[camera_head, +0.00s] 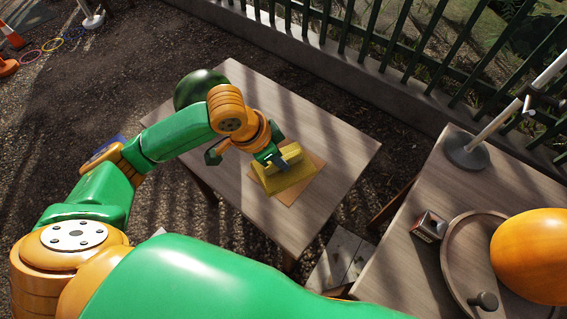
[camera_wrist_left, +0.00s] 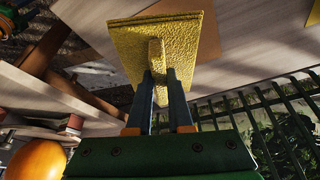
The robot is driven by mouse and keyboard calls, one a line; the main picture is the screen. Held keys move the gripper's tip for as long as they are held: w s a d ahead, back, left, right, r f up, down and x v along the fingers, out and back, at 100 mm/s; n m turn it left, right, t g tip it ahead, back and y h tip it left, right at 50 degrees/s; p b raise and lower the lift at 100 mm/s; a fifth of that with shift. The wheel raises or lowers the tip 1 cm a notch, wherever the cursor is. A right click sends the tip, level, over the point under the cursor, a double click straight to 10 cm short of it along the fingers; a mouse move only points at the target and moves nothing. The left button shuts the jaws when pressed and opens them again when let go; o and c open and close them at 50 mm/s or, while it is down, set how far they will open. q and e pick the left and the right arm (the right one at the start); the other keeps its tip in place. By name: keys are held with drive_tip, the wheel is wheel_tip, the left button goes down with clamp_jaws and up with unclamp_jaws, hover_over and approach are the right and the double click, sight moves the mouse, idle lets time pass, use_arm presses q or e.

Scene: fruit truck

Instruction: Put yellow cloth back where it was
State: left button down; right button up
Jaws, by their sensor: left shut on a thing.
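The yellow cloth (camera_head: 292,179) is a flat, textured piece with a raised grip in its middle. My left gripper (camera_head: 277,160) is shut on that raised part. The cloth is over a light brown square mat (camera_head: 306,188) on the wooden table (camera_head: 335,140); I cannot tell whether it touches the mat. In the left wrist view the yellow cloth (camera_wrist_left: 190,45) shows with both fingers (camera_wrist_left: 160,85) closed on its raised grip. My right gripper is not in view.
A dark green watermelon (camera_head: 190,90) sits at the table's far left, behind my left arm. A second table (camera_head: 425,200) at right bears a round tray (camera_head: 455,262), a small box (camera_head: 429,226) and a metal stand (camera_head: 466,150). A green fence (camera_head: 370,40) runs behind.

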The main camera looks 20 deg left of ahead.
use_arm(q)
drive_tip(key=w+f, duration=0.1)
drive_tip(key=f, duration=0.1)
drive_tip(key=w+f, duration=0.2)
drive_tip(key=w+f+b, duration=0.1)
drive_tip(key=w+f, duration=0.1)
drive_tip(key=shift+w+a, duration=0.1)
drive_tip(key=shift+a, duration=0.25)
drive_tip(key=shift+f, duration=1.6)
drive_tip(key=shift+f, duration=0.1)
drive_tip(key=c, duration=0.8)
unclamp_jaws()
drive_tip(key=p+v, duration=0.1)
drive_tip(key=v, duration=1.1)
drive_tip(key=shift+p, duration=0.35)
